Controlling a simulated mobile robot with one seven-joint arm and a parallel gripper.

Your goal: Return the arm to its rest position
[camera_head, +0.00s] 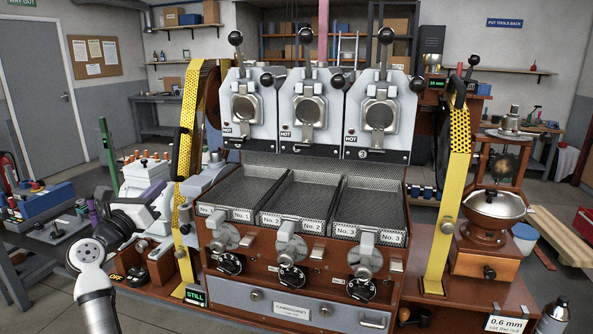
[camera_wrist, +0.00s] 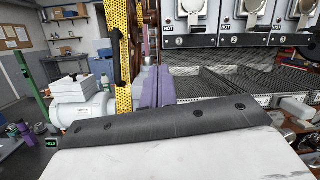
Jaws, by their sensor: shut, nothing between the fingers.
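My arm comes in at the lower left of the head view. My gripper (camera_head: 158,190) is beside the left end of the roaster (camera_head: 300,205), its purple fingers partly hidden behind my dark wrist. In the wrist view, the two purple fingers of my gripper (camera_wrist: 156,72) lie together, shut, with nothing between them. They point toward the gap between the yellow perforated guard (camera_wrist: 122,50) and the roaster's trays. No held object shows in either view.
Three trays (camera_head: 311,176) sit below the roaster's three drum fronts. Yellow perforated guards stand at both ends, including the right guard (camera_head: 450,180). A grey-white motor (camera_wrist: 82,105) is left of my gripper. A grinder (camera_head: 490,225) stands right. Open floor shows at far left.

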